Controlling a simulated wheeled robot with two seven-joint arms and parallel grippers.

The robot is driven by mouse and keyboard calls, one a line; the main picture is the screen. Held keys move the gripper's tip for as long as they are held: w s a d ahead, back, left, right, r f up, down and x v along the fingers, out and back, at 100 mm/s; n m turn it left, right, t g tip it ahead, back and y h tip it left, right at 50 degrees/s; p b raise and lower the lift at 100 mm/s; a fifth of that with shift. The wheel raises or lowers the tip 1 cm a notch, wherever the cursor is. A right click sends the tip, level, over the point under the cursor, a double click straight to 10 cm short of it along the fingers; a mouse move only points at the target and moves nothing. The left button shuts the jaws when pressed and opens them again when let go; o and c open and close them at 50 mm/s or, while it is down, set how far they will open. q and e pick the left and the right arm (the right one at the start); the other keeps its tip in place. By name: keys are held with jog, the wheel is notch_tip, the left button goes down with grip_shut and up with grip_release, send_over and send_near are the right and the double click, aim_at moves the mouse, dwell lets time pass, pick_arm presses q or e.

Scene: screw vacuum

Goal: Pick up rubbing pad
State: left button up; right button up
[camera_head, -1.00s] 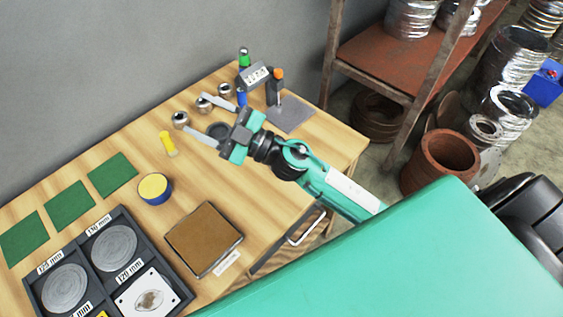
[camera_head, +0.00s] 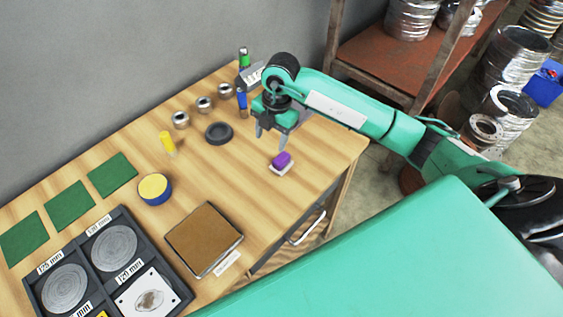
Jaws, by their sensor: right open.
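A small purple block on a white base (camera_head: 281,161), which looks like the rubbing pad, lies on the wooden table near its right front side. My right gripper (camera_head: 271,139) points down, open and empty. Its fingers are just behind and to the left of the pad in the picture, apart from it. The pad is fully visible. My left gripper is not in view.
A dark round ring (camera_head: 219,133) lies left of my right gripper. A brown square board (camera_head: 204,238), a blue and yellow round tin (camera_head: 155,188) and a yellow cylinder (camera_head: 168,143) stand further left. Metal cups line the back. Bare wood surrounds the pad.

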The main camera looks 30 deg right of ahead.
jog(key=d+m+h, duration=0.1)
jog(key=d+h, duration=0.1)
jog(key=d, duration=0.1)
jog(key=p, duration=0.2)
send_over(281, 157)
jog(key=f, duration=0.7)
jog(key=shift+s+f, duration=0.3)
jog(key=shift+f, duration=0.05)
jog(key=shift+w+f+p, duration=0.1)
jog(key=shift+f+p, duration=0.3)
jog(key=shift+f, duration=0.15)
notch_tip(281, 157, down, 4)
jog(key=shift+w+r+p, duration=0.1)
jog(key=shift+r+p, duration=0.1)
jog(key=shift+p, duration=0.45)
jog(key=shift+f, duration=0.35)
jog(key=c, duration=1.1)
